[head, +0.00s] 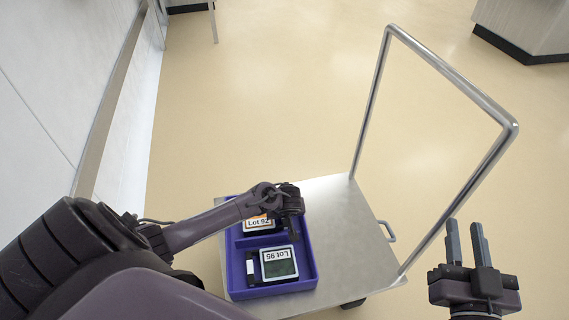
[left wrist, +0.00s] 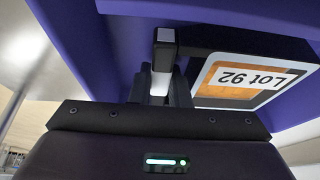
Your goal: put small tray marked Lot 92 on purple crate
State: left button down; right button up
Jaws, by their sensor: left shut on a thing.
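The small tray marked Lot 92 (head: 259,223) is in the far compartment of the purple crate (head: 312,262), partly hidden by my left arm. In the left wrist view the tray (left wrist: 250,80) shows its label upside down, with an orange patch, inside the purple wall (left wrist: 75,40). My left gripper (head: 291,203) is over the crate's far end, shut on the tray's white-and-black handle piece (left wrist: 163,60). Its fingertips are mostly hidden. My right gripper (head: 470,245) is empty, fingers up and apart, right of the cart.
A second tray marked Lot 95 (head: 278,263) lies in the crate's near compartment. The crate stands on a steel cart (head: 345,225) with a tall push handle (head: 450,55). A wall is at the left. Open floor lies beyond the cart.

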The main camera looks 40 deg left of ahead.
pick_arm(q)
jog(key=c, duration=1.3)
grip_release()
jog(key=shift+c, duration=0.3)
jog(key=shift+c, duration=1.2)
jog(key=shift+r, duration=0.1)
notch_tip(320, 180, up, 7)
jog(key=p, duration=0.8)
